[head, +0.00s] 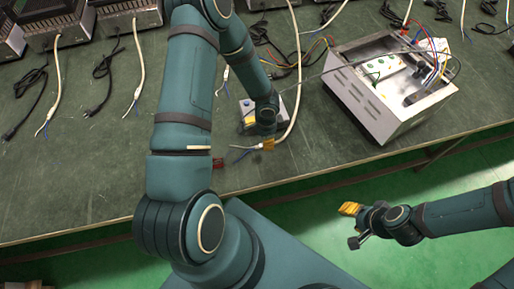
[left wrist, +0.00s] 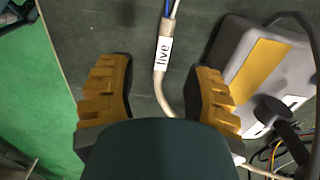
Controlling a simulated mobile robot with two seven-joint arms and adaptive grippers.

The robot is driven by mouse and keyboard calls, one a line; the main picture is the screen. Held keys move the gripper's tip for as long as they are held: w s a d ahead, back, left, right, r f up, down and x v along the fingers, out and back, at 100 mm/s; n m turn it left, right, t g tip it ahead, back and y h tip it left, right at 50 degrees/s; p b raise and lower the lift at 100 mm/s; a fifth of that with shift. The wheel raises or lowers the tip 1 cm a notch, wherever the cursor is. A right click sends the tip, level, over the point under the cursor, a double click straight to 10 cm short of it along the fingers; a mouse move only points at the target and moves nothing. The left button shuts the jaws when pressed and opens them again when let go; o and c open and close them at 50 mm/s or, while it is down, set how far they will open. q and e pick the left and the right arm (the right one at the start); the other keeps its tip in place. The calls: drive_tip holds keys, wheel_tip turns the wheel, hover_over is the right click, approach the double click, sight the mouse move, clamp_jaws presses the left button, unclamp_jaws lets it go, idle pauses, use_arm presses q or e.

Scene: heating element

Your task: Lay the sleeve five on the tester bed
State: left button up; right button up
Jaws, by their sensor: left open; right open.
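My right gripper (head: 350,209) is open and empty, off the table's front edge.
An open metal box (head: 375,108) with wiring stands right of the tester. Several dark units with cords line the back left. A small red object (head: 218,162) lies near my left arm. The green table (head: 70,190) is clear at front left.

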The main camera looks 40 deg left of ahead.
sight(255, 148)
use_arm(q)
drive_tip(key=f, duration=0.3)
drive_tip(key=f+b, duration=0.1)
drive_tip(key=f, duration=0.1)
drive_tip(key=shift+w+f, duration=0.1)
drive_tip(key=shift+w, duration=0.25)
clamp_jaws()
